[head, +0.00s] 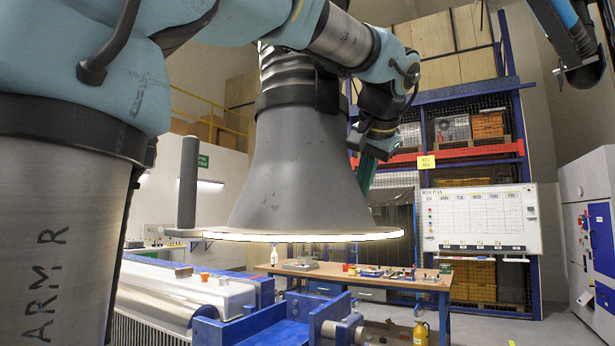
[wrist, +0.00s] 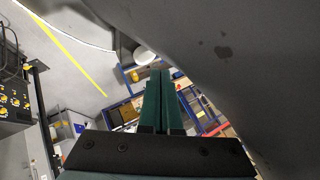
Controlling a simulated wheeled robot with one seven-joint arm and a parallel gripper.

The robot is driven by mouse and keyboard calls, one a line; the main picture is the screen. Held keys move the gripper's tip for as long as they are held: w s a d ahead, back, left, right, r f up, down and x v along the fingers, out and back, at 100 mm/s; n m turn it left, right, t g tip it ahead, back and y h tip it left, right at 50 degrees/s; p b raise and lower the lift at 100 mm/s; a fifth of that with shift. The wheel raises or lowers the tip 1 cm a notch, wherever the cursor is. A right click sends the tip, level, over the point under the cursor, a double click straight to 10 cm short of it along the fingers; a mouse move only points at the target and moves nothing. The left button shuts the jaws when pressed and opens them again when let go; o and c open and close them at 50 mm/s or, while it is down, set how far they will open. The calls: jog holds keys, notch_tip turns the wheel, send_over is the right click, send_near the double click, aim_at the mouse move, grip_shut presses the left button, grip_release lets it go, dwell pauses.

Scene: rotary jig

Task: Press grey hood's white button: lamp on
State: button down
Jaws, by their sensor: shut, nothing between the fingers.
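The grey hood (head: 295,165) hangs in the middle of the head view, its wide rim facing down. A bright white strip (head: 300,237) glows along the rim's lower edge. My gripper (head: 366,172) is at the hood's right side, partly hidden behind it. In the wrist view my gripper's green fingers (wrist: 160,78) are shut and empty, beside the hood's grey wall (wrist: 215,50). A white round thing (wrist: 145,57) shows just past the fingertips; I cannot tell whether it is the button. No button shows clearly in the head view.
A dark upright handle (head: 188,182) stands at the rim's left. Below are a blue fixture (head: 275,325) and a wooden workbench (head: 375,278) with small items. A whiteboard (head: 480,218) and blue racking stand behind. A white cabinet (head: 585,235) is at right.

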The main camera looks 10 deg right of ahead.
jog(key=shift+r, duration=0.15)
notch_tip(320, 180, up, 6)
jog(key=p, duration=0.5)
dwell(0.6)
